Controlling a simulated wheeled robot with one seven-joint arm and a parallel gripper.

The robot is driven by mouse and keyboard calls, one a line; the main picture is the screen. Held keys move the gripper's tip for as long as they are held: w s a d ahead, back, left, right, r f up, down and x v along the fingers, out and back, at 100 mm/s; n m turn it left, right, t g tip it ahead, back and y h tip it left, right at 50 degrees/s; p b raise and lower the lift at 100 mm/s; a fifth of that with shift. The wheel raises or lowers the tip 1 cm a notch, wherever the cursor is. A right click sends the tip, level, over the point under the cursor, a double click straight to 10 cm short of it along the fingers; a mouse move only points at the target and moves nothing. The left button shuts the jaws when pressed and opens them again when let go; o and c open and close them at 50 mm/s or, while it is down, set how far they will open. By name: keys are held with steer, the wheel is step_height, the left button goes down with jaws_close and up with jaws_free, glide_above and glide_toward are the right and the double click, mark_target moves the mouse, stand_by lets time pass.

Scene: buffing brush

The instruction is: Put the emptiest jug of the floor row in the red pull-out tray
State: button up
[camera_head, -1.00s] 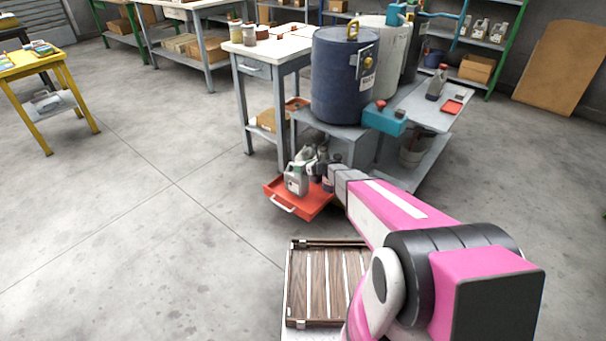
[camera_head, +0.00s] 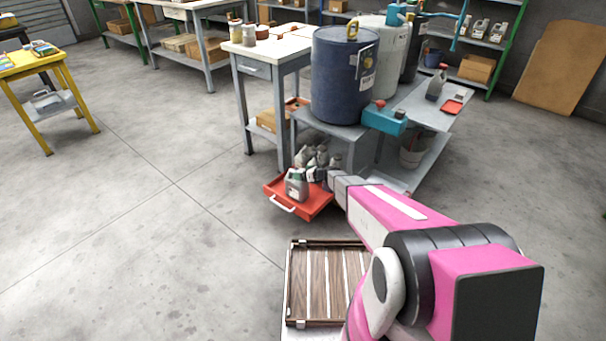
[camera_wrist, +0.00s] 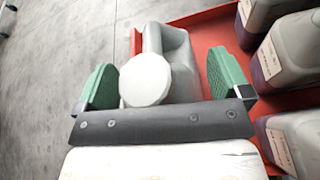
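The red pull-out tray (camera_head: 313,206) is drawn out from under the grey bench. A grey jug (camera_head: 296,187) appears to stand upright on it, near its left side. In the wrist view this jug (camera_wrist: 178,50), with a round white cap, is between the green fingers of my gripper (camera_wrist: 160,78). The fingers are spread, with gaps visible on both sides of the jug. More grey jugs (camera_wrist: 290,50) with pale labels and dark purple contents are close to the right finger.
The blue drum (camera_head: 340,80) and a teal device (camera_head: 384,118) sit on the bench above the tray. A slatted wooden panel (camera_head: 325,280) lies in front of me. A white-topped table (camera_head: 265,48) stands behind left. The floor left of the tray is clear.

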steer(key=shift+r, duration=0.1)
steer(key=v, duration=1.2)
steer(key=s+d+r+n+g+h, duration=0.1)
steer(key=s+r+n+g+h, duration=0.15)
steer(key=s+r+n, duration=0.45)
steer(key=s+d+r+n+g+h, duration=0.1)
steer(key=s+r+n+g+h, duration=0.2)
steer(key=s+n, duration=0.6)
steer(key=s+d+r+n+g+h, duration=0.2)
steer(key=s+d+r+n+h, duration=0.4)
steer(key=s+d+r+n, duration=0.3)
steer(key=s+r+n, duration=0.1)
steer(key=s+n, duration=0.1)
steer(key=shift+s+d, duration=0.3)
steer(key=shift+s, duration=0.05)
steer(key=shift+f, duration=0.1)
